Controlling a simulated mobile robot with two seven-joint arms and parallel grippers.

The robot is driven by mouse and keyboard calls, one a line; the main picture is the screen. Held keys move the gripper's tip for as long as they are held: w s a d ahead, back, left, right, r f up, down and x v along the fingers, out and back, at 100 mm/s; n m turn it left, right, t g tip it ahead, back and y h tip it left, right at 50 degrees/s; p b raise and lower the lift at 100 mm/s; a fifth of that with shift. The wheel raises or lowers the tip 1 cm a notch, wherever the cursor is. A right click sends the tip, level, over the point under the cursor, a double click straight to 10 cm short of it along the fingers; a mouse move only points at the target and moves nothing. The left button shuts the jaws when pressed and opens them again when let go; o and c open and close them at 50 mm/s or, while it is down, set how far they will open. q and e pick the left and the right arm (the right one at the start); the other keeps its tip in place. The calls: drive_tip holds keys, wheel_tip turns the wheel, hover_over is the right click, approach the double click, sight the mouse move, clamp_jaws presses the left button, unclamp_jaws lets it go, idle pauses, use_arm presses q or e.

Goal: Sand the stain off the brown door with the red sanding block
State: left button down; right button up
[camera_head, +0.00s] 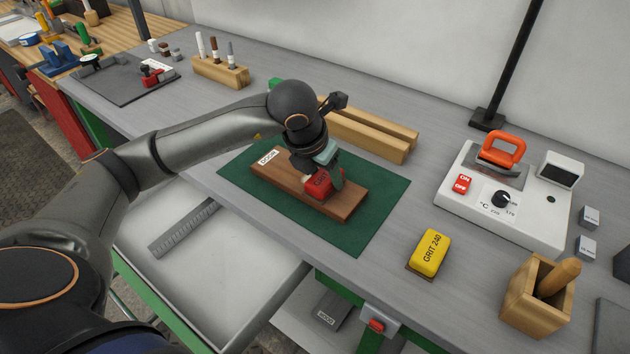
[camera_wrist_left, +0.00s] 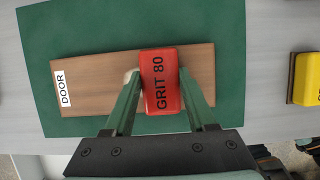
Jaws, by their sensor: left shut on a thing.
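The brown door (camera_head: 345,203) is a flat wooden board with a white DOOR label, lying on a green mat (camera_head: 375,228). It also shows in the left wrist view (camera_wrist_left: 95,86). My left gripper (camera_head: 330,176) is shut on the red sanding block (camera_head: 318,187), marked GRIT 80 in the left wrist view (camera_wrist_left: 160,80). The block is over the middle of the door; I cannot tell if it touches the wood. A small pale patch (camera_wrist_left: 130,75) shows beside the block's left edge, partly hidden by the block and a finger. My right gripper is out of view.
A yellow GRIT 240 block (camera_head: 430,253) lies right of the mat. Wooden bars (camera_head: 370,135) lie behind it. A white heating unit with an orange-handled iron (camera_head: 500,150) and a wooden box (camera_head: 537,295) stand at the right. An open drawer (camera_head: 215,275) with a ruler is in front.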

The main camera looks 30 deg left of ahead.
sight(305, 177)
use_arm(q)
drive_tip(key=shift+a+f+b, duration=0.15)
drive_tip(key=shift+a+b, duration=0.15)
drive_tip(key=shift+a, duration=0.3)
drive_tip(key=shift+w+a+b, duration=0.2)
drive_tip(key=shift+a+b, duration=0.45)
drive_tip(key=shift+a, duration=1.2)
drive_tip(key=shift+r, duration=0.3)
wheel_tip(305, 177, up, 7)
drive_tip(key=p, duration=0.4)
drive_tip(key=shift+p, duration=0.3)
drive_tip(key=shift+f, duration=0.15)
